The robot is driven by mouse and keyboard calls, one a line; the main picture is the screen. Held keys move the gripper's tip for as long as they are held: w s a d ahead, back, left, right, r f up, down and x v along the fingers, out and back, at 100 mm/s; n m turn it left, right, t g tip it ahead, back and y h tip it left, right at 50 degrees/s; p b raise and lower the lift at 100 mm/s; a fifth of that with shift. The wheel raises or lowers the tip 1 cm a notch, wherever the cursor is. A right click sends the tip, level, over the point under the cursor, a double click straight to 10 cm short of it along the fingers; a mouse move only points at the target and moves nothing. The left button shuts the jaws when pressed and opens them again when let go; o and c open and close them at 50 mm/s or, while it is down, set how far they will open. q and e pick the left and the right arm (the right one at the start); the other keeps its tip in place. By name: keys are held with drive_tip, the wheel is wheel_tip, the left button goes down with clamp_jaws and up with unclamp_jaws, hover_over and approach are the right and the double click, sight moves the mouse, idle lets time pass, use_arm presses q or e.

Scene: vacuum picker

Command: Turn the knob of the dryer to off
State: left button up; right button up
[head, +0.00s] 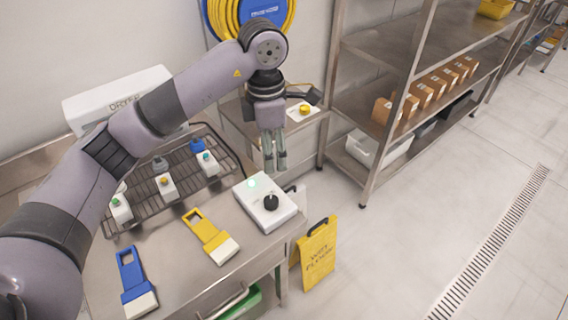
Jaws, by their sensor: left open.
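A white control box (262,215) sits at the right end of the steel counter. It has a black knob (270,202) on its top and a lit green light (252,183) behind the knob. The marking around the knob is too small to read. A white housing with partly hidden lettering (85,108) is on the wall at the left, behind my left arm. My left gripper (274,168) points down with its fingers open and empty, above and behind the box, apart from the knob. My right gripper is out of view.
A wire rack (178,212) holds several small bottles. A yellow scraper (211,236) and a blue scraper (134,281) lie on the counter. A yellow wet-floor sign (318,255) stands beside it. A small side table with a yellow button (304,109) and steel shelves (402,60) are behind.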

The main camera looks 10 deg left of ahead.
use_arm(q)
drive_tip(key=p, duration=0.4)
hover_over(271, 199)
wheel_tip(271, 199, down, 12)
drive_tip(key=shift+s+r, duration=0.1)
drive_tip(key=shift+r, duration=0.1)
wheel_tip(271, 199, down, 4)
drive_tip(key=shift+r, duration=0.2)
drive_tip(key=shift+f+p, duration=0.3)
drive_tip(key=shift+f, duration=0.25)
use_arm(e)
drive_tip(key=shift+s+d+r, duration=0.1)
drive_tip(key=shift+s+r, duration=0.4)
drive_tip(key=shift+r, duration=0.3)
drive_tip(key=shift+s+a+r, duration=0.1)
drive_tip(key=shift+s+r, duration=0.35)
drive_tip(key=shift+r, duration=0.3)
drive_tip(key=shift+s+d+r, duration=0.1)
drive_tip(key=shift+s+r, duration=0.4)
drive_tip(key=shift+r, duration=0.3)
use_arm(q)
drive_tip(key=shift+c, duration=0.6)
drive_tip(key=c, duration=1)
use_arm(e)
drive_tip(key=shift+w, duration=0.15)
